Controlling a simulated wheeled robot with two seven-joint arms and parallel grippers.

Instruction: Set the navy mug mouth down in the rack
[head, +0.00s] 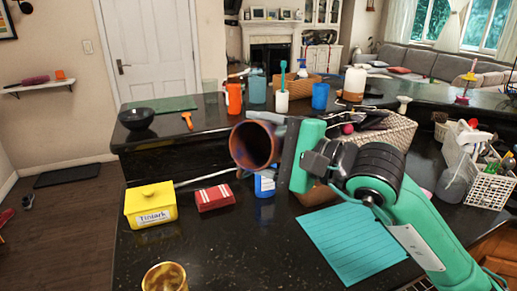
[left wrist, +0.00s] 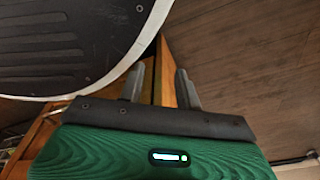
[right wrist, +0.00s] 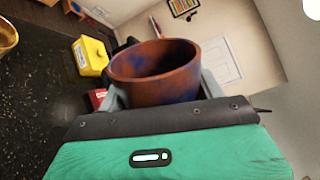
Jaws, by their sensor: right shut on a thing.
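A mug mottled copper-brown and dark blue (head: 252,146) is held in the air above the counter; I take it for the navy mug. It is tipped on its side with its mouth towards the head camera, and it also shows in the right wrist view (right wrist: 155,85). My right gripper (head: 281,146) is shut on it. A white rack (head: 490,187) with utensils stands at the right edge of the head view, apart from the mug. My left gripper (left wrist: 160,78) shows only in the left wrist view, open and empty, away from the counter.
A yellow tin (head: 150,207), a red box (head: 214,197) and a blue-labelled item (head: 265,184) stand near the mug. A teal sheet (head: 350,240) lies below my right arm. A wicker basket (head: 395,133) is behind it.

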